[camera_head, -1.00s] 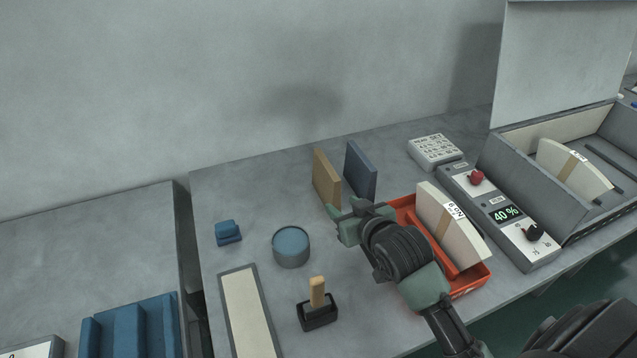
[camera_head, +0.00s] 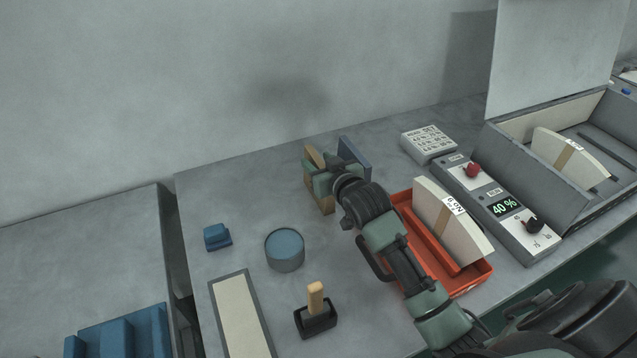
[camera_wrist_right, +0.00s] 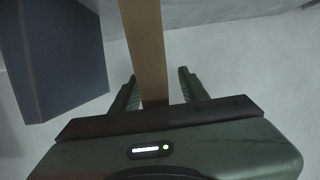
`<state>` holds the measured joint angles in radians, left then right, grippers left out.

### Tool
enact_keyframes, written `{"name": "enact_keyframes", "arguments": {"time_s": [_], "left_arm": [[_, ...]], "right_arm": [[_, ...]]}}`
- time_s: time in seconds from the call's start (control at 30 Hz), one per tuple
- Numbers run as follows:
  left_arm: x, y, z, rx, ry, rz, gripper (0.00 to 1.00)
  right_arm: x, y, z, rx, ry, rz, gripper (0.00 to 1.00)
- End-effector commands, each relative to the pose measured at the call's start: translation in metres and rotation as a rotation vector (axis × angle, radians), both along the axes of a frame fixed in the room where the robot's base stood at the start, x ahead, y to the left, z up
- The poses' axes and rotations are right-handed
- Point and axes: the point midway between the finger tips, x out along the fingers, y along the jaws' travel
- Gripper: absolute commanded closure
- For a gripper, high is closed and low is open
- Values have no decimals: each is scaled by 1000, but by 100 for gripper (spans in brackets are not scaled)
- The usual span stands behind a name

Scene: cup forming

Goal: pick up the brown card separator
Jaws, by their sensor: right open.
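The brown card separator (camera_head: 313,165) stands upright on the grey table, and its lower part shows below my right gripper. My right gripper (camera_head: 334,172) is at the separator, partly covering it in the head view. My left gripper is not in view.
A round blue-topped tin (camera_head: 285,250), a stamp (camera_head: 316,312) and a blue block (camera_head: 216,237) are left.

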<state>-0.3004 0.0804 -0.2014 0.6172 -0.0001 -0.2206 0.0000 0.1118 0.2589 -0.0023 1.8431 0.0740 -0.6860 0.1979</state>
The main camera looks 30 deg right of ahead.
Motion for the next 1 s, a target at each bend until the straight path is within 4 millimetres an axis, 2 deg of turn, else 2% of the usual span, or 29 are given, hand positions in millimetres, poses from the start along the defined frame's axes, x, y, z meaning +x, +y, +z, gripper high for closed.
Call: {"name": "enact_keyframes", "arguments": {"time_s": [0.13,0.17,0.3,1.0], "left_arm": [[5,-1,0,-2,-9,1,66],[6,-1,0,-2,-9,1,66],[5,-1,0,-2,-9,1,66],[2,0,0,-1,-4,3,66]], "right_arm": [[0,0,0,0,0,0,56],[0,0,0,0,0,0,61],[0,0,0,0,1,0,100],[-1,0,-1,0,2,0,100]]}}
